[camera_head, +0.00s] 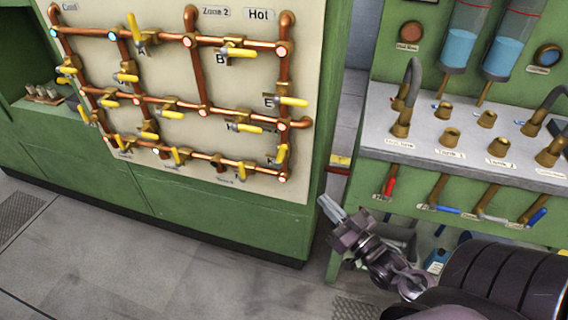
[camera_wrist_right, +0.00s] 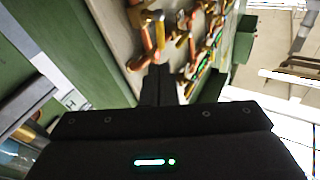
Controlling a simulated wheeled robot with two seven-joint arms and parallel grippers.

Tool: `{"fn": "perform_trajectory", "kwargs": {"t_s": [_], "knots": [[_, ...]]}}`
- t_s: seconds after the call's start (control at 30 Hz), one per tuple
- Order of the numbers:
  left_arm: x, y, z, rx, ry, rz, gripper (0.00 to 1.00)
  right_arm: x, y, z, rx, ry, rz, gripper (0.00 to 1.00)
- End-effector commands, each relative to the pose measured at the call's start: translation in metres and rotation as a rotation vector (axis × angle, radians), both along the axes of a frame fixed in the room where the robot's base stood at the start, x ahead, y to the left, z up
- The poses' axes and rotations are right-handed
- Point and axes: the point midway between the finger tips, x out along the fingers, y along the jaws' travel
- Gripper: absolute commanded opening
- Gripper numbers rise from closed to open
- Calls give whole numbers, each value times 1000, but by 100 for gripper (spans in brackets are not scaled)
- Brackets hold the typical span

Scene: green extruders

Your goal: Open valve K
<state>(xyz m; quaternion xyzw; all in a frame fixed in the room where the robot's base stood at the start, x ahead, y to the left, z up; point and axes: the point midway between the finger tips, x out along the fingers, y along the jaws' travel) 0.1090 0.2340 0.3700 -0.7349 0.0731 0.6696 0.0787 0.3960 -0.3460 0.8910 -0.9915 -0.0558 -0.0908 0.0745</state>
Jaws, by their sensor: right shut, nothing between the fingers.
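A pipe panel (camera_head: 250,80) on a green cabinet carries copper pipes with several yellow-handled valves. At the panel's lower right, one valve (camera_head: 283,154) has a roughly upright yellow handle. My right gripper (camera_head: 327,206) is shut and empty, in front of the cabinet's right edge, below and right of the panel. In the right wrist view its fingers (camera_wrist_right: 160,84) point toward the pipes, with a yellow valve handle (camera_wrist_right: 159,34) beyond them, apart. My left gripper is not in view.
A green bench (camera_head: 375,115) at the right holds blue-liquid cylinders (camera_head: 459,48), taps, brass fittings, and a red lever (camera_head: 389,186) and blue levers below. A narrow gap separates bench and cabinet. The grey floor (camera_head: 150,260) before the cabinet is clear.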

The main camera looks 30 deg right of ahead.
Motion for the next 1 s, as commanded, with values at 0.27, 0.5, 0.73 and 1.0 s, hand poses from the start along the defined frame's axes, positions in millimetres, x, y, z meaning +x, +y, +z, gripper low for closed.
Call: {"fn": "perform_trajectory", "kwargs": {"t_s": [0.27,0.5,0.73,1.0], "knots": [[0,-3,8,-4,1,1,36,29,4,16,-3,-20,6,0],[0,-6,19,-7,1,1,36,80,8,27,-3,-19,5,0],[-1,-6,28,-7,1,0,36,119,13,34,-3,-15,4,0],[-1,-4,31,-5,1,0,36,136,15,35,-3,-14,4,0]]}}
